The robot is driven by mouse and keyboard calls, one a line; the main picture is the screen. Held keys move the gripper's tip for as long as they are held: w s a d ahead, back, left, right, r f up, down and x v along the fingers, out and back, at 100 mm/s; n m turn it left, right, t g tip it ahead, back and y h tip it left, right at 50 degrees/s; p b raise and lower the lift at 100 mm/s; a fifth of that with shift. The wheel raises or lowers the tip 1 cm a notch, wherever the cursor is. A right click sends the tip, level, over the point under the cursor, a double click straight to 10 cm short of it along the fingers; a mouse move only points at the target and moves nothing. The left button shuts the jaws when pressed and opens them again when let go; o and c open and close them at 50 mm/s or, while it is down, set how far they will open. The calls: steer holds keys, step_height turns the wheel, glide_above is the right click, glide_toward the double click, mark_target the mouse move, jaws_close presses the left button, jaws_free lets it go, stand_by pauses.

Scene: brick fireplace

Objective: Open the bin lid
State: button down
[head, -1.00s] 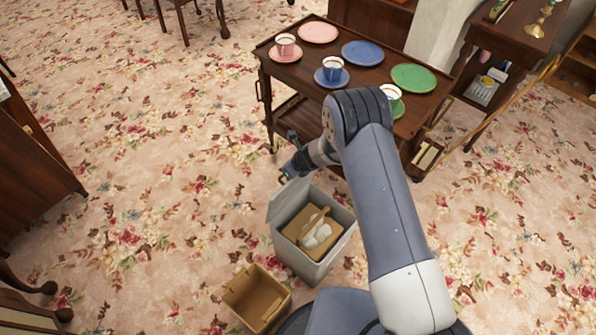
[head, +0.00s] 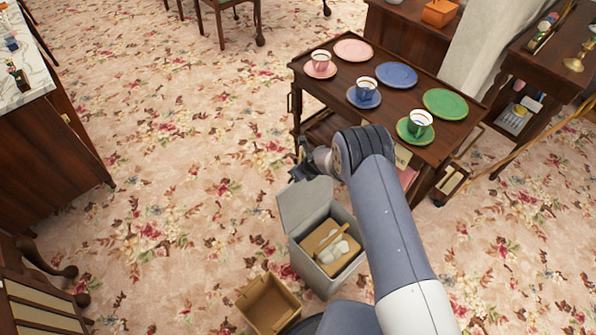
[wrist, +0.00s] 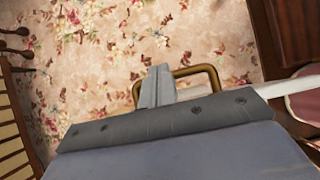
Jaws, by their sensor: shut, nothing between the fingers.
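The grey bin (head: 325,290) stands on the carpet in the lower middle of the head view. Its lid (head: 303,206) is raised and leans back from the far-left rim, so the bin's mouth is open. Brown and whitish things (head: 331,250) show inside. My gripper (head: 299,166) is just above the lid's top edge, shut and empty. I cannot tell whether it touches the lid. In the wrist view my gripper (wrist: 156,86) shows as narrow grey fingers.
An open cardboard box (head: 268,303) is left of the bin. A dark wood trolley (head: 437,152) with cups and plates stands close behind my arm. A wooden cabinet (head: 45,150) is at the left. Open floral carpet lies between cabinet and bin.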

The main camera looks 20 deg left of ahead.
steer(key=shift+r, duration=0.1)
steer(key=b+v, duration=0.1)
steer(key=v, duration=0.9)
steer(key=shift+d+r+b, duration=0.2)
steer(key=shift+r+b, duration=0.05)
steer(key=shift+b, duration=0.1)
steer(key=shift+s, duration=0.1)
steer(key=shift+p+x, duration=0.85)
steer(key=shift+x, duration=4.55)
steer(key=shift+d+r, duration=0.1)
steer(key=shift+r, duration=0.05)
steer(key=b+v, duration=0.2)
steer(key=v, duration=0.9)
steer(key=p+x, duration=0.1)
steer(key=x, duration=0.9)
steer(key=shift+d+f, duration=0.2)
steer(key=shift+f, duration=0.2)
steer(key=shift+p, duration=0.3)
